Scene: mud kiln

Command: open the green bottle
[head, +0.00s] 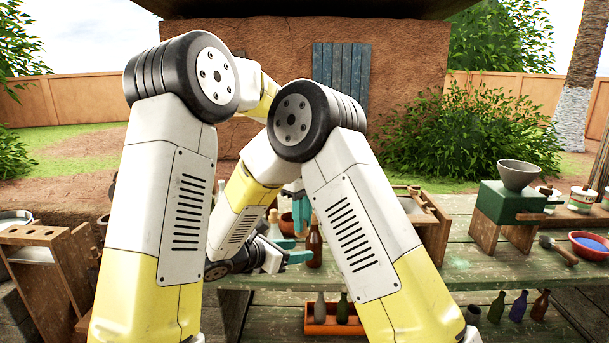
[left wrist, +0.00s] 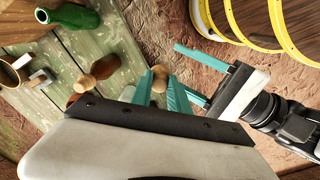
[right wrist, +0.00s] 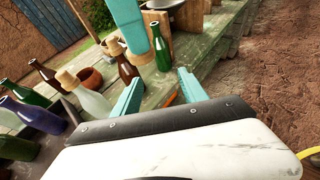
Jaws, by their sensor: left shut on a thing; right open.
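The green bottle (right wrist: 161,50) stands on the table in the right wrist view, no stopper visible on its neck. It also shows in the left wrist view (left wrist: 76,17), mouth apparently open. In the head view I cannot make it out on the tabletop; my right arm covers part of that area. My left gripper (head: 297,198) points down above the table, shut on a small tan cork-like piece (left wrist: 158,74), apart from the bottle. My right gripper (right wrist: 159,78) is open and empty, low over the table's edge, with the green bottle beyond its fingertips.
A corked brown bottle (head: 314,245) and a corked pale bottle (right wrist: 88,98) stand close by. A terracotta bowl (right wrist: 89,78) is behind them. A crate (head: 330,328) with bottles sits on the lower shelf. A green grinder (head: 512,203) stands on the right.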

